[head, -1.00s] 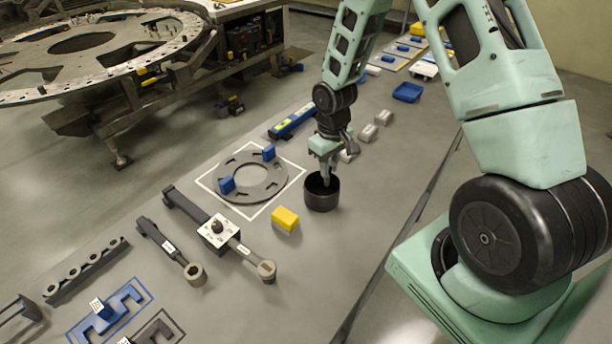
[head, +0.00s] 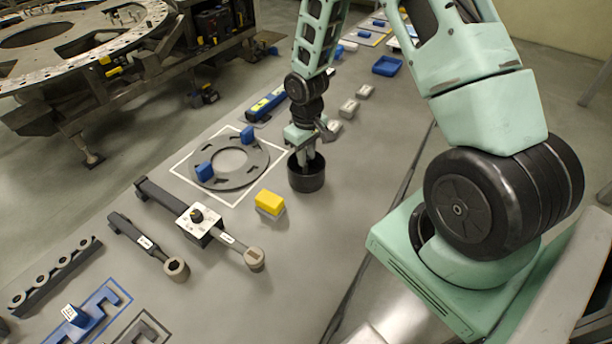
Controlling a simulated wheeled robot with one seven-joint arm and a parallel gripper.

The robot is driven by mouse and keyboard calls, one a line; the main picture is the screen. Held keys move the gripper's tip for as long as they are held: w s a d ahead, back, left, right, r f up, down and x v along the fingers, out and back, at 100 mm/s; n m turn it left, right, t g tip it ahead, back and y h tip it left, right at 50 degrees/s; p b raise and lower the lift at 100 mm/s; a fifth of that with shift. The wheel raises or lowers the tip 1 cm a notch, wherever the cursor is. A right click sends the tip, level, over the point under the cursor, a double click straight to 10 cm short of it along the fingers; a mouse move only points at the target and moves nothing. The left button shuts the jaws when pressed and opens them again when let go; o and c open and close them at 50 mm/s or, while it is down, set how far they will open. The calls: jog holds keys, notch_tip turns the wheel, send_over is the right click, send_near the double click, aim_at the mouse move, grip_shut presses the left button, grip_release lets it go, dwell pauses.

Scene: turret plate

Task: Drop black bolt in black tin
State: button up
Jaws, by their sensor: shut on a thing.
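The black tin (head: 306,179) is a round, open cup standing on the grey bench in the middle of the head view. My gripper (head: 307,164) points down over the tin, with its fingertips at or just inside the mouth. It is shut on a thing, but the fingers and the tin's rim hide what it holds. I cannot make out the black bolt.
A yellow block (head: 270,203) stands just left of the tin. A grey ring plate (head: 229,166) with blue blocks lies further left. Torque tools (head: 196,217) lie front left, and small grey blocks (head: 348,108) stand behind. The bench right of the tin is clear.

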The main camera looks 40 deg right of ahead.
jog(key=o, duration=1)
jog(key=shift+r, duration=0.1)
notch_tip(320, 180, up, 17)
jog(key=b, duration=0.3)
jog(key=shift+r, duration=0.15)
jog(key=s+a+f+n+b, duration=0.15)
jog(key=s+a, duration=0.25)
jog(key=a, duration=0.4)
jog(key=s+a+f+n+b, duration=0.1)
jog(key=s+a+b, duration=0.25)
jog(key=a, duration=0.45)
jog(key=s+a+f+n+b, duration=0.1)
jog(key=s+a, duration=0.1)
jog(key=s, duration=0.3)
jog(key=s+a+f+n+b, duration=0.1)
jog(key=s+a, duration=0.2)
jog(key=s, duration=0.3)
jog(key=s+a+f+n, duration=0.1)
jog(key=s+a, duration=0.2)
jog(key=s, duration=0.2)
jog(key=shift+s+a+f+n+y+b, duration=0.15)
jog(key=shift+s+a+n+y+b, duration=0.15)
jog(key=shift+b, duration=0.1)
